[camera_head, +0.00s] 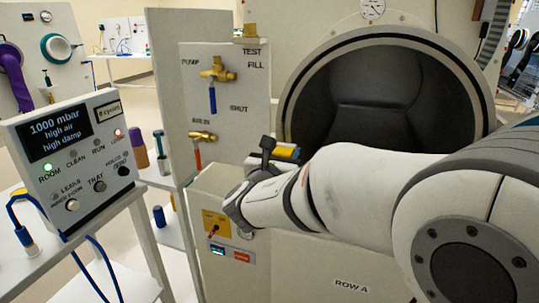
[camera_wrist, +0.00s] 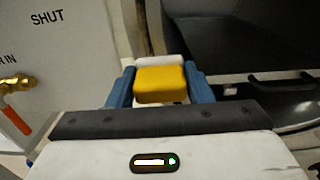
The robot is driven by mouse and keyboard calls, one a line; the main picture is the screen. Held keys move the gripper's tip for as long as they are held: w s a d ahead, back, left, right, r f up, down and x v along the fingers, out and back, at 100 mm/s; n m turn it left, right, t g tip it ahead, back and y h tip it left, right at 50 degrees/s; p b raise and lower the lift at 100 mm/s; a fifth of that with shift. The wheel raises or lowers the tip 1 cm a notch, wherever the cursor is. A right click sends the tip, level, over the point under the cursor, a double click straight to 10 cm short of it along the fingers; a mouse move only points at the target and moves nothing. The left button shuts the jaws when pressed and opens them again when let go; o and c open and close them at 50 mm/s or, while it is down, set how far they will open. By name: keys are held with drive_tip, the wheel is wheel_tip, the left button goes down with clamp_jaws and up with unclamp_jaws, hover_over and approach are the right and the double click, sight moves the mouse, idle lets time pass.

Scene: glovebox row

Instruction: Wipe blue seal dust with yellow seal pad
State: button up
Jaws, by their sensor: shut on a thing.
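The yellow seal pad (camera_wrist: 160,82) is between the two blue fingers of my gripper (camera_wrist: 160,88) in the wrist view, with a white part showing behind it. My gripper is shut on it. In the head view the pad (camera_head: 286,151) shows as a small yellow patch beyond my wrist, in front of the lower left rim of the round chamber opening (camera_head: 290,110). My arm hides part of the opening and most of the gripper there. I cannot make out any blue dust in either view.
A valve panel with a brass valve (camera_head: 217,72) and a red-handled valve (camera_head: 200,136) stands left of the opening. The red handle (camera_wrist: 15,116) is at the wrist view's left edge. A control box (camera_head: 75,145) stands at the far left. Dark handles (camera_wrist: 280,82) lie right of the gripper.

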sight(290, 129)
drive_tip(key=shift+s+d, duration=0.15)
drive_tip(key=shift+d, duration=0.1)
drive_tip(key=shift+r+p, duration=0.4)
drive_tip(key=shift+r, duration=0.3)
drive_tip(key=w+a+r+p, duration=0.1)
drive_tip(key=w+a, duration=0.1)
drive_tip(key=a, duration=0.2)
drive_tip(key=shift+s+d+b, duration=0.25)
drive_tip(key=shift+s+d, duration=0.05)
drive_tip(key=shift+d, duration=0.4)
drive_tip(key=shift+s+d+b, duration=0.2)
drive_tip(key=shift+s+d, duration=0.1)
drive_tip(key=shift+d, duration=0.35)
drive_tip(key=shift+s+d+b, duration=0.25)
drive_tip(key=shift+s+d, duration=0.05)
drive_tip(key=shift+d, duration=0.4)
drive_tip(key=shift+r+p, duration=0.45)
drive_tip(key=shift+r, duration=0.3)
drive_tip(key=w+a+r+p, duration=0.1)
drive_tip(key=a, duration=0.3)
drive_tip(key=shift+s+d+b, duration=0.3)
drive_tip(key=shift+d+b, duration=0.05)
drive_tip(key=shift+d, duration=0.65)
drive_tip(key=shift+s+d+b, duration=0.25)
drive_tip(key=shift+d+b, duration=0.05)
drive_tip(key=shift+d, duration=0.7)
drive_tip(key=shift+v, duration=3)
